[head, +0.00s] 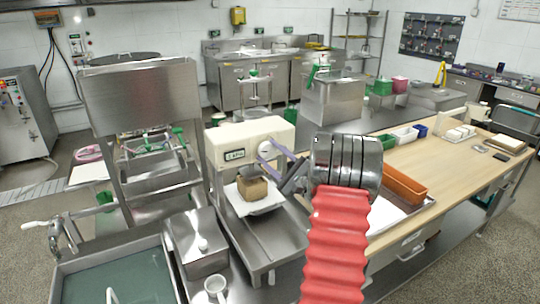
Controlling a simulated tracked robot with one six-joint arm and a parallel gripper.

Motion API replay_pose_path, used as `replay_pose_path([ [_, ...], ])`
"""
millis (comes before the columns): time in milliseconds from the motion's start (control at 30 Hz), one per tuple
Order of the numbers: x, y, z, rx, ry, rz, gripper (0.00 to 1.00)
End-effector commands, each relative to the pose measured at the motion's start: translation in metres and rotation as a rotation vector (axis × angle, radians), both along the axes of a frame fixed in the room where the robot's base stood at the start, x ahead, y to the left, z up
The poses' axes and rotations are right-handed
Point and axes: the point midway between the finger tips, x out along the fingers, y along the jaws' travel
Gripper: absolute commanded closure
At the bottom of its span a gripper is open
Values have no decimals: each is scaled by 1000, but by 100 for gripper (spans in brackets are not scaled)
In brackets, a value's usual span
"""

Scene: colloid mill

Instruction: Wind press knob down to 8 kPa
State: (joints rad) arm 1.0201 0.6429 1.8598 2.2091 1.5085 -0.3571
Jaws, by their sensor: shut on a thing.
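The cream press (222,146) stands left of centre in the head view, with a small dark display (235,155) on its front. The display's figures are too small to read. A pale round knob (265,146) sits on the press front, right of the display. A brown block (252,188) rests on a white sheet (270,203) below the press head.
A steel box with a lid (197,240) and a white mug (213,288) stand in front at left, beside a sink (120,277). A wooden bench (450,165) with an orange tray (405,185) lies to the right. Grey floor shows at far left.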

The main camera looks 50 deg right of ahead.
Motion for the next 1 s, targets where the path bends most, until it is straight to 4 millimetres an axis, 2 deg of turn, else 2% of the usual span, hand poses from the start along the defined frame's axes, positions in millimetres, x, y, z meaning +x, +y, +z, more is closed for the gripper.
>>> replay_pose_path([
  [33,-1,-1,-6,43,-2,-5,75],
  [400,0,1,-8,225,-58,-5,75],
  [900,0,1,-9,252,-65,-4,75],
  [933,0,1,-9,251,-65,-5,52],
  [1000,0,1,-8,251,-66,-4,47],
])
